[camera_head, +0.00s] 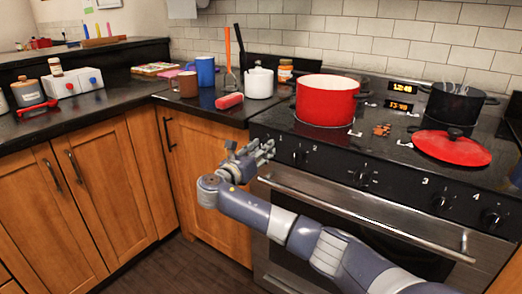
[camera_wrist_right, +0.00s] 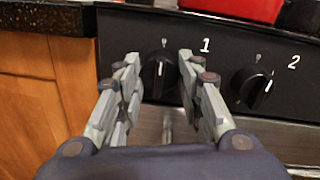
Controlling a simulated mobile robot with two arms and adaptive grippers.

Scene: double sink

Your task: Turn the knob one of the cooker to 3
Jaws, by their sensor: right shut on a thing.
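The cooker (camera_head: 330,168) stands at the right with a black front panel. Knob one (camera_wrist_right: 160,72) is a black round knob left of the white "1" in the right wrist view. Its white line points about straight up. My right gripper (camera_head: 268,150) is at the left end of the panel, and its fingers cover knob one in the head view. In the right wrist view my right gripper (camera_wrist_right: 157,62) has one finger on each side of knob one and is shut on it. My left gripper is not in view.
Knob two (camera_wrist_right: 254,88) is close to the right finger. The oven handle (camera_head: 370,218) runs below the panel. A red pot (camera_head: 326,102), a red lid (camera_head: 452,147) and a black pot (camera_head: 455,105) are on the cooktop. Mugs and utensils stand on the counter to the left.

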